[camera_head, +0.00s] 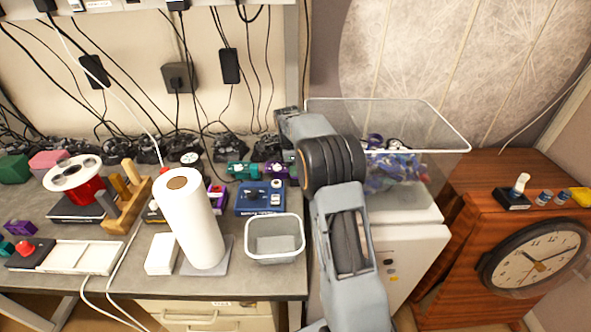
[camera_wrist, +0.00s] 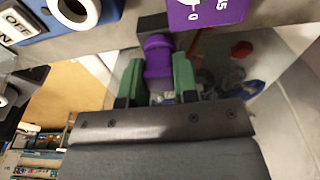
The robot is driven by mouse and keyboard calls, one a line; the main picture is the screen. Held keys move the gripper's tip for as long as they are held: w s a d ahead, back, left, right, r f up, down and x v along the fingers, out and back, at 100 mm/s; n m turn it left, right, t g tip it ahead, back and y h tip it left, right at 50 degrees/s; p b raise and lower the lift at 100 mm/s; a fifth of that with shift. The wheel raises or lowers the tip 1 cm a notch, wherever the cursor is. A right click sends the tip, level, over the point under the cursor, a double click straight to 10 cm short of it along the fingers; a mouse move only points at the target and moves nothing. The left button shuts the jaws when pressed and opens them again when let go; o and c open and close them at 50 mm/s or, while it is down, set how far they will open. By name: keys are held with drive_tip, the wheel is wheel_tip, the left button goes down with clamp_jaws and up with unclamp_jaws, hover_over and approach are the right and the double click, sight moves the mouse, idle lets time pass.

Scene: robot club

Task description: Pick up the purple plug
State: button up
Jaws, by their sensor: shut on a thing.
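The purple plug (camera_wrist: 158,58) is in the wrist view, between the two green fingers of my gripper (camera_wrist: 158,72). The fingers press on it from both sides. Its upper end is next to a dark grey block at the table edge, and I cannot tell whether they touch. In the head view my arm bends over the right end of the workbench, and its own links hide the gripper and the plug.
The workbench (camera_head: 235,288) is crowded: a paper roll (camera_head: 195,225), a grey bin (camera_head: 274,246), a blue switch box (camera_head: 260,200) and a purple box (camera_head: 274,171). A clear bin (camera_head: 440,150) of mixed items stands right of my arm. A clock (camera_head: 535,255) leans on a wooden cabinet.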

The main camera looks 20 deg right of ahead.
drive_tip(key=shift+r, duration=0.15)
drive_tip(key=shift+r, duration=0.6)
drive_tip(key=s+a+r+b, duration=0.3)
drive_tip(key=s+a+r, duration=0.4)
drive_tip(key=s+r, duration=0.4)
drive_tip(key=shift+s+r, duration=0.3)
drive_tip(key=shift+s, duration=0.25)
drive_tip(key=shift+a, duration=0.1)
